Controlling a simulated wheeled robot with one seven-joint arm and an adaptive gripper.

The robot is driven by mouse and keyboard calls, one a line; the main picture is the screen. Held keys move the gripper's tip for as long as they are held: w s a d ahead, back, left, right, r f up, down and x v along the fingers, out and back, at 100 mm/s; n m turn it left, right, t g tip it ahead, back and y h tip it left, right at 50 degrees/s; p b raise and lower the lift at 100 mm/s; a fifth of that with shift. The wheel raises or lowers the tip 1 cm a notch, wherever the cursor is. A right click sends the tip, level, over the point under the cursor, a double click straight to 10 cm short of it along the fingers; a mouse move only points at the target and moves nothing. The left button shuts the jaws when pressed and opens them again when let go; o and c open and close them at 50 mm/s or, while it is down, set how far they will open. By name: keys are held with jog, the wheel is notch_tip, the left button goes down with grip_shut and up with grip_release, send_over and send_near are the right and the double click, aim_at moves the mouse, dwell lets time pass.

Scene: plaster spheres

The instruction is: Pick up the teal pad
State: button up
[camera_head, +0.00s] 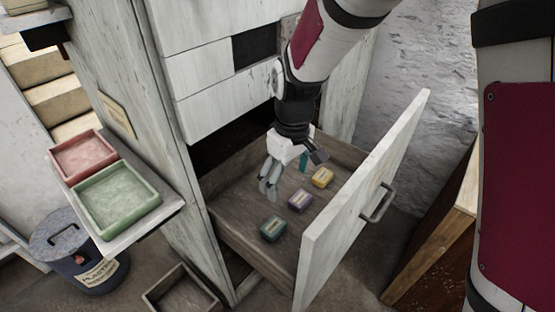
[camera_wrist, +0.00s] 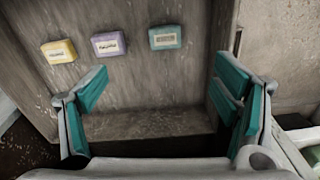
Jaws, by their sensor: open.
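The teal pad (camera_head: 272,229) lies flat on the floor of the open drawer, nearest the front left in the head view. It also shows in the wrist view (camera_wrist: 165,37), at the right end of a row of three pads, with a pale label. My gripper (camera_head: 285,176) hangs inside the drawer above its floor, behind the pads and apart from them. In the wrist view my gripper (camera_wrist: 161,95) has its two teal-lined fingers spread wide with nothing between them. The teal pad is beyond the fingertips there.
A purple pad (camera_head: 300,200) and a yellow pad (camera_head: 322,177) lie in the same drawer (camera_head: 240,230). The drawer's tall front panel (camera_head: 350,210) stands to the right. A green tray (camera_head: 117,197) and a red tray (camera_head: 83,156) sit on a side shelf.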

jog(key=n+b, duration=0.1)
jog(key=b, duration=0.1)
send_over(273, 226)
notch_tip(273, 226, down, 8)
jog(key=shift+h, duration=0.3)
notch_tip(273, 226, down, 14)
jog(key=b, duration=0.4)
jog(key=shift+r, duration=0.25)
jog(key=shift+c, duration=0.6)
jog(key=c, duration=0.9)
